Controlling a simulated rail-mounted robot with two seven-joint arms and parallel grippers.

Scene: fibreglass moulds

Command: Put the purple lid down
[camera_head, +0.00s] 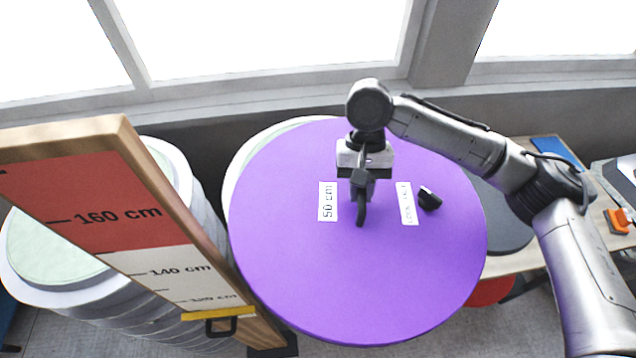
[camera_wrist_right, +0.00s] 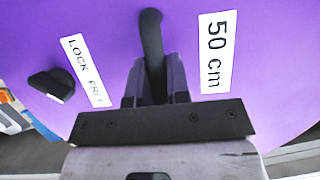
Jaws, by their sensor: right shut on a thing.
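The purple lid (camera_head: 300,270) is a large round disc in the middle of the head view. It bears a white "50 cm" label (camera_head: 327,201), a second white label that reads like "LOCK FREE" (camera_wrist_right: 86,70), and a small black knob (camera_head: 430,199). My right gripper (camera_head: 361,205) reaches over the lid and is shut on its black handle (camera_wrist_right: 152,45) between the labels. Part of a pale green-white round mould (camera_head: 237,168) shows behind the lid's upper left edge; whether the lid touches it I cannot tell. My left gripper is not in view.
A wooden height board (camera_head: 120,215) marked in centimetres stands at the left, close to the lid's edge. Stacked round moulds (camera_head: 45,255) stand behind it. At the right are a dark round disc (camera_head: 500,222), a workbench (camera_head: 597,195) and an orange tool (camera_head: 618,220). Windows line the back.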

